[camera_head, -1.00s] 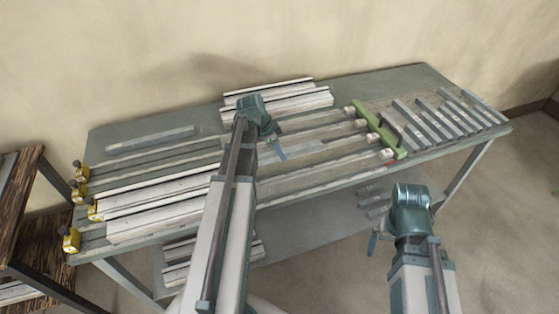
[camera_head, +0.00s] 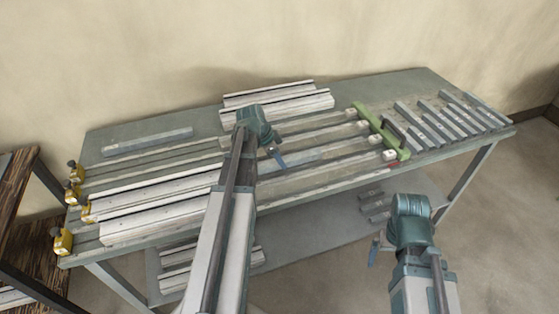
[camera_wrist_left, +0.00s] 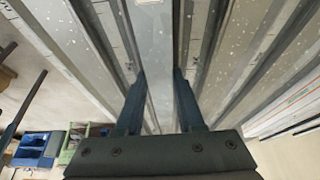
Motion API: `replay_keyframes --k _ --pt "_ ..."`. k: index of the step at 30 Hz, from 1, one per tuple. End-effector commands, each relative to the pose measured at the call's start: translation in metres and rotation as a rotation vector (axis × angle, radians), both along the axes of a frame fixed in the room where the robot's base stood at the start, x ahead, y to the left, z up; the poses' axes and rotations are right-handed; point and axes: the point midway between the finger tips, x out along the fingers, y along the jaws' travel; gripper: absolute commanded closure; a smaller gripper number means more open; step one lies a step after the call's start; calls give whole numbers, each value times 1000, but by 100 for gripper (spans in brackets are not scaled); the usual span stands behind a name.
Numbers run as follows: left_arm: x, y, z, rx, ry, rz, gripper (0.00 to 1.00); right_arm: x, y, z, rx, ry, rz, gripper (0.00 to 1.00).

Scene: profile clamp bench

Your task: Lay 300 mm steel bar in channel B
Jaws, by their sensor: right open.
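My left gripper (camera_head: 276,160) is low over the middle of the long channels in the head view. In the left wrist view its two dark blue fingers (camera_wrist_left: 160,105) stand apart on either side of a pale grey metal strip (camera_wrist_left: 158,60). I cannot tell whether they touch it. Long parallel channels (camera_head: 330,133) run across the bench; no letters are readable, so I cannot tell which is channel B. A loose grey bar (camera_head: 148,141) lies at the back left, length not readable. My right gripper (camera_head: 373,252) is open and empty, in front of the bench.
Yellow clamps (camera_head: 63,241) line the left end. A green cross-piece with a dark handle (camera_head: 382,130) crosses the right end. Shorter bars (camera_head: 440,122) lie beyond it. White profiles (camera_head: 275,105) stand at the back edge. A brown shelf (camera_head: 20,215) is at the left.

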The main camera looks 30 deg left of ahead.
Motion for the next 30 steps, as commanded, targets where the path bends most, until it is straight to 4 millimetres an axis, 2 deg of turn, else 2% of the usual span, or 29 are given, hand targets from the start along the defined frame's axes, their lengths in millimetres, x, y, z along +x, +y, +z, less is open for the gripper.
replay_keyframes --k 1,5,14,20,30 --pt "-4 -1 -4 5 14 -5 56 0 0 -2 0 0 0 0" --pt "-5 -2 -4 7 17 -7 33 0 0 -3 0 0 0 0" --pt "-6 -2 7 6 16 -9 33 0 0 8 0 0 0 0" --pt "-11 3 31 5 13 -6 33 0 0 33 0 0 0 0" --pt "-26 17 85 4 11 -4 33 0 0 86 0 0 0 0"
